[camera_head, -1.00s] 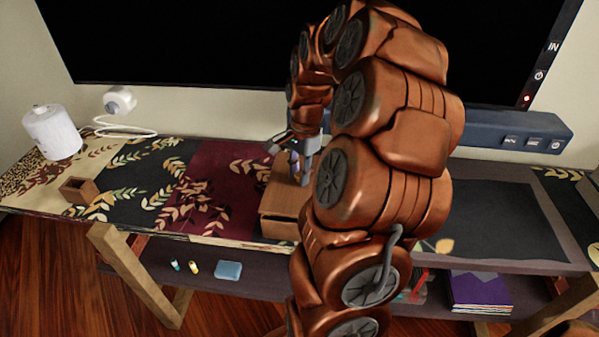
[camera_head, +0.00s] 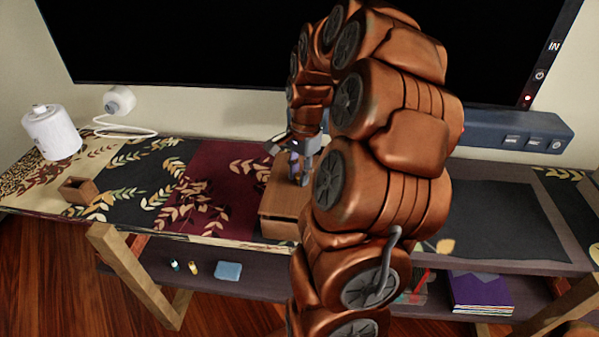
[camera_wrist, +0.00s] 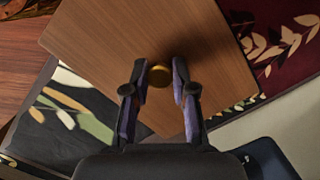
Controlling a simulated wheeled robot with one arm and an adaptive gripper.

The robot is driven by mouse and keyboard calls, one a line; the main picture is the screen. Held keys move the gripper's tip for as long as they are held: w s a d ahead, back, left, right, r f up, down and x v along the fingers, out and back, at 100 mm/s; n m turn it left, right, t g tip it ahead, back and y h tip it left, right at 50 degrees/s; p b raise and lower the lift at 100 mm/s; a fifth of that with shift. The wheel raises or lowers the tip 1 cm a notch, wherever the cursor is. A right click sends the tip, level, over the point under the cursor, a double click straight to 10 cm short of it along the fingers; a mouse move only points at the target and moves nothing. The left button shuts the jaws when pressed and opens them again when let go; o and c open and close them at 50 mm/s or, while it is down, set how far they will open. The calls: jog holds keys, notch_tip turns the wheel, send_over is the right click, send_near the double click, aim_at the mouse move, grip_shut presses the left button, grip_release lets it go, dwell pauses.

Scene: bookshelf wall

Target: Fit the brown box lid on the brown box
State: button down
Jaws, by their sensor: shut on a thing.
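The brown box (camera_head: 279,229) stands on the long table near its middle, partly hidden behind my arm. The brown box lid (camera_head: 275,203) is a flat wooden panel on top of the box; its right part is hidden, so I cannot tell whether it is fully seated. In the wrist view the lid (camera_wrist: 105,62) fills the upper middle, with a round gold knob (camera_wrist: 160,75). My gripper (camera_wrist: 160,80) is shut on this knob, one finger on each side. In the head view my gripper (camera_head: 299,170) points down over the lid.
A small open wooden box (camera_head: 79,190) stands on the left of the table. A white cylinder (camera_head: 52,132) and a white camera-like device (camera_head: 119,100) are at the back left. A large dark screen (camera_head: 200,45) is behind. A dark mat (camera_head: 495,222) lies clear on the right.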

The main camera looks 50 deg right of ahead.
jog(key=shift+f+b, duration=0.5)
jog(key=shift+f, duration=0.45)
jog(key=c, duration=0.9)
grip_release()
jog(key=shift+o, duration=0.2)
jog(key=shift+r, duration=0.1)
notch_tip(320, 180, up, 12)
jog(key=d, duration=0.1)
jog(key=shift+d, duration=0.25)
